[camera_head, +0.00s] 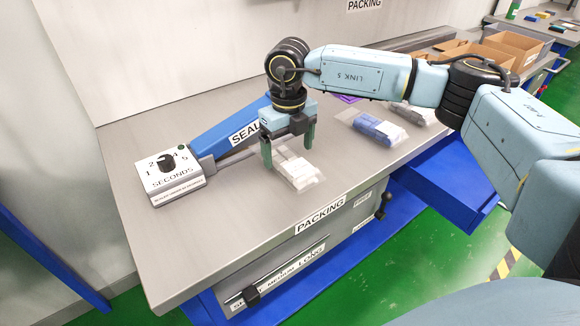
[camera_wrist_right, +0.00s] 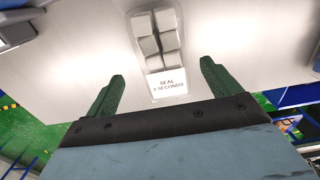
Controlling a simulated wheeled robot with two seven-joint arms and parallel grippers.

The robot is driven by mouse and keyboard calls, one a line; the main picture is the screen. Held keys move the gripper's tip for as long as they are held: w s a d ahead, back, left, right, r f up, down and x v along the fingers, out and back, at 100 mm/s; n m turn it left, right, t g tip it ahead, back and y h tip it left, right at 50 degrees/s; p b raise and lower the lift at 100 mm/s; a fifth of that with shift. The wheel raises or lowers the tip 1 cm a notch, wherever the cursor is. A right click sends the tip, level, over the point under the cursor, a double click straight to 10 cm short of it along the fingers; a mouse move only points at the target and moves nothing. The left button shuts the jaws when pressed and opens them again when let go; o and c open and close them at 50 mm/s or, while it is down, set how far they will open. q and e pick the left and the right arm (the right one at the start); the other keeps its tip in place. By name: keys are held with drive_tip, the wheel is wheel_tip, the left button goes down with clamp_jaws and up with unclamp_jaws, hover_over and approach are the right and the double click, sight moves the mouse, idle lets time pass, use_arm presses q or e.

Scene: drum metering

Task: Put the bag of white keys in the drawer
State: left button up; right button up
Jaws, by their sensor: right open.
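The bag of white keys (camera_head: 298,172) lies flat on the grey packing table, near its front edge. In the right wrist view the white keys (camera_wrist_right: 156,38) sit in a clear bag with a white label reading "SEAL … SECONDS"; its digit is hard to read. My right gripper (camera_head: 288,154) is above the bag, fingers pointing down and spread to either side of it. In the right wrist view the gripper (camera_wrist_right: 162,76) is open with nothing between its fingers. A blue drawer (camera_head: 462,198) stands pulled out under the table's right part; its inside is partly hidden by my right arm.
A bag of blue keys (camera_head: 379,128) and a bag of grey pieces (camera_head: 411,113) lie to the right. The blue sealer (camera_head: 228,128) and its dial box (camera_head: 170,177) stand on the left. Cardboard boxes (camera_head: 512,45) stand at the back right. The table's front left is clear.

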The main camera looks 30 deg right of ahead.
sight(290, 160)
drive_tip(key=f, duration=0.4)
drive_tip(key=shift+w+d+f+b, duration=0.1)
drive_tip(key=shift+d+f+b, duration=0.15)
drive_tip(key=shift+b, duration=0.05)
use_arm(q)
drive_tip(key=shift+w+d+r, duration=0.15)
drive_tip(key=shift+w+r, duration=0.05)
drive_tip(key=shift+w, duration=0.85)
use_arm(e)
drive_tip(key=shift+c, duration=0.3)
drive_tip(key=c, duration=1.2)
